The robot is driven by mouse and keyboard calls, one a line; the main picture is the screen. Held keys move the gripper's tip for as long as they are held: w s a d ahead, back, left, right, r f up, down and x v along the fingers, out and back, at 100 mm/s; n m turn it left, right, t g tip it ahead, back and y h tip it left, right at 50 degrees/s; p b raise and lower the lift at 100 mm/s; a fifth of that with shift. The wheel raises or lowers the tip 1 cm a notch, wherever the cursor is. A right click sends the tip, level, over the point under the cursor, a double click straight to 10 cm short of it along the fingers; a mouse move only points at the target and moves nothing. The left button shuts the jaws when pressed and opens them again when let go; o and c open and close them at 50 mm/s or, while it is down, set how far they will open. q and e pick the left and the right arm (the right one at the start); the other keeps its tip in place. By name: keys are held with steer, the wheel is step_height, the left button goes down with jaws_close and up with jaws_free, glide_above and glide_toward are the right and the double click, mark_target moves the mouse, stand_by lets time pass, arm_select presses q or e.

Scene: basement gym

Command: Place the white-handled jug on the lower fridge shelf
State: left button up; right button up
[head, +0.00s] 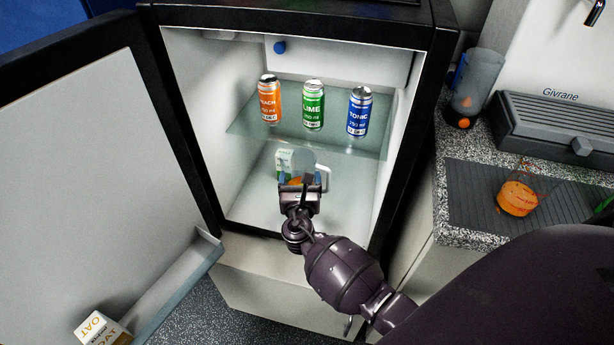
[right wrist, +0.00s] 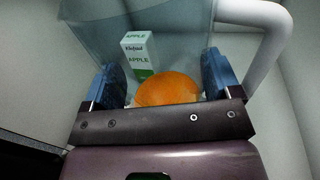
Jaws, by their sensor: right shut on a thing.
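The white-handled jug (head: 322,178) is inside the open fridge, low down over the lower shelf (head: 255,208). It has clear walls and something orange at its bottom. My right gripper (head: 301,182) is shut on the jug. In the right wrist view, my right gripper's blue fingers (right wrist: 163,80) sit on both sides of the jug (right wrist: 190,35), with the white handle at the right. Whether the jug's base touches the shelf is hidden by my gripper. My left gripper is out of view.
A green and white apple carton (head: 283,161) stands just behind the jug. Orange, green and blue cans (head: 313,107) stand on the glass upper shelf. The open fridge door (head: 75,170) holds an oat carton (head: 101,329). Two clear vessels (head: 478,80) (head: 518,198) stand on the right counter.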

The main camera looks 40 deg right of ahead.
mark_target(308, 165)
steer(key=w+d, duration=0.2)
steer(key=d, duration=0.1)
steer(key=w+d+b, duration=0.1)
steer(key=w+d, duration=0.2)
steer(key=shift+f+b, duration=0.3)
steer(key=shift+f, duration=0.8)
step_height(308, 165, down, 4)
steer(key=shift+s+a+f+b, duration=0.1)
steer(key=shift+b, duration=1.05)
steer(key=shift+w+f+b, duration=0.2)
steer(key=shift+f+b, duration=0.2)
steer(key=shift+f, duration=0.15)
steer(key=shift+w+r, duration=0.1)
steer(key=shift+r, duration=0.2)
steer(key=shift+f, duration=0.3)
steer(key=o, duration=1)
steer(key=shift+r, duration=0.4)
steer(key=p+v, duration=0.2)
steer(key=v, duration=0.9)
steer(key=shift+s+a+f, duration=0.1)
steer(key=shift+s, duration=0.15)
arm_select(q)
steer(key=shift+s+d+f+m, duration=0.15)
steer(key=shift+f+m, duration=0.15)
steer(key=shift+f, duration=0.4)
arm_select(e)
steer(key=shift+s+a, duration=0.1)
steer(key=shift+s, duration=0.05)
